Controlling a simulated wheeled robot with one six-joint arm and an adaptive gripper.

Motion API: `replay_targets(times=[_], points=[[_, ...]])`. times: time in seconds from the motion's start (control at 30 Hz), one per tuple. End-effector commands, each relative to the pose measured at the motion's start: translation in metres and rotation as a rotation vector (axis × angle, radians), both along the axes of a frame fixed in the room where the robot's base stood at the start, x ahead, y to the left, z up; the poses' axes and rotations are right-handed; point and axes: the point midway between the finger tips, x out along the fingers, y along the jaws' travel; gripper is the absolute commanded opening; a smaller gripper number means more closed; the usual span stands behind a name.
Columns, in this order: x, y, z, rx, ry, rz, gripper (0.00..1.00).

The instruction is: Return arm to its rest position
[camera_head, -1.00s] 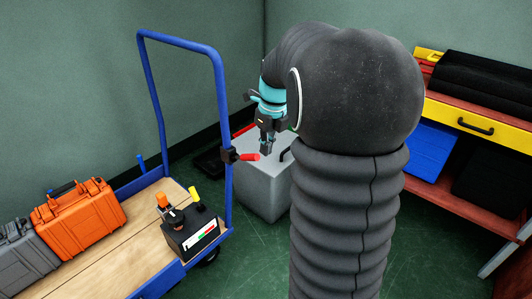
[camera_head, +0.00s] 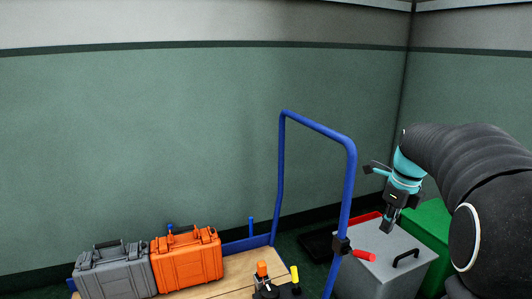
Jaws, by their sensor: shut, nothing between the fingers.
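My gripper (camera_head: 387,226) is at the right, at the end of my dark sleeved arm, below a teal wrist section. It points downward and is shut and empty. It is over the grey box (camera_head: 375,276) with a black handle; I cannot tell the exact height between them. The upright blue handle frame of the cart stands just left of my gripper.
A flat cart with a blue handle frame (camera_head: 348,190) and wooden deck (camera_head: 225,285) carries a grey case (camera_head: 115,272), an orange case (camera_head: 187,258) and a black device (camera_head: 272,292) with orange and yellow parts. A green box (camera_head: 430,228) stands behind the grey one. Green walls close the back.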

Motion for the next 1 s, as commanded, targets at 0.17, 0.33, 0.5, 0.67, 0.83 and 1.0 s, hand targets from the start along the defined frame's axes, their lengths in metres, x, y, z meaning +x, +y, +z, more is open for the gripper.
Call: replay_targets(times=[0.17, 0.33, 0.5, 0.67, 0.83, 1.0], points=[[-0.007, 0.0, -0.022, -0.057, -0.008, 0.368, 0.0], [-0.026, 0.006, -0.035, -0.118, -0.024, 0.731, 0.0], [-0.051, 0.023, -0.04, -0.195, -0.048, 1.111, 0.0], [-0.082, 0.046, -0.042, -0.284, -0.071, 1.485, 0.0], [-0.126, 0.077, -0.043, -0.407, -0.092, 1.893, 0.0], [-0.17, 0.106, -0.047, -0.534, -0.109, 2.203, 0.0]])
